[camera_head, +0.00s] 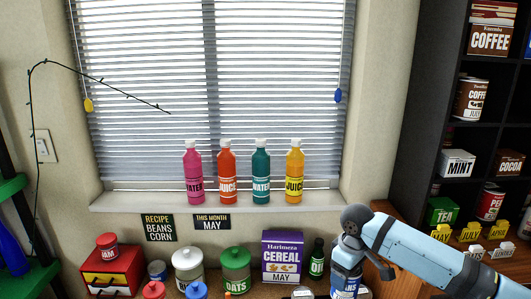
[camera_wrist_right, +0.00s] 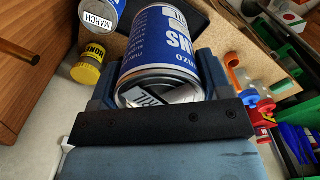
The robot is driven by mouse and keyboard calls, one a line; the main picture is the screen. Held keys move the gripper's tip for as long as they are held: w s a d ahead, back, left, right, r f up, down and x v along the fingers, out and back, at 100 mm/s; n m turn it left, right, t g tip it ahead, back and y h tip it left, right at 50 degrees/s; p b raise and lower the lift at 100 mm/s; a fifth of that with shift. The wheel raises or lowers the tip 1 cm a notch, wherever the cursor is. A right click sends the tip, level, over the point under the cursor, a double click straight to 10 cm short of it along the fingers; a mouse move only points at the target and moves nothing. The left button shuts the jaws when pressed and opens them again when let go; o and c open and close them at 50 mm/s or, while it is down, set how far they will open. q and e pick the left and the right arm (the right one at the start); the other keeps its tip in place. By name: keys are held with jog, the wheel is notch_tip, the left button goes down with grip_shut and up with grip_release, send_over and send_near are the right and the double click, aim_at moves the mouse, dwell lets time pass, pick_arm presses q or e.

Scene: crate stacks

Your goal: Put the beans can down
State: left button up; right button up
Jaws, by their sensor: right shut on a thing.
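The beans can (camera_wrist_right: 165,45) is blue and white, with letters ending in "NS" and a metal end with a label facing the wrist camera. My right gripper (camera_wrist_right: 158,88) is shut on it, with a finger at each side. In the head view my right gripper (camera_head: 347,262) points down at the lower right of the window, and the can (camera_head: 344,288) shows below it, cut by the bottom edge. Whether the can touches a surface cannot be told. My left gripper is not in view.
A green-black bottle (camera_head: 317,258) and a purple cereal box (camera_head: 283,257) stand left of my right gripper. Jars, including oats (camera_head: 236,262), stand further left. In the wrist view, a can marked March (camera_wrist_right: 97,18) and a honey jar (camera_wrist_right: 88,65) are near the can.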

jog(key=s+d+m, duration=0.3)
jog(key=s+m, duration=0.5)
jog(key=s, duration=0.6)
jog(key=shift+s+r, duration=0.2)
jog(key=shift+s, duration=0.1)
jog(key=shift+f, duration=0.1)
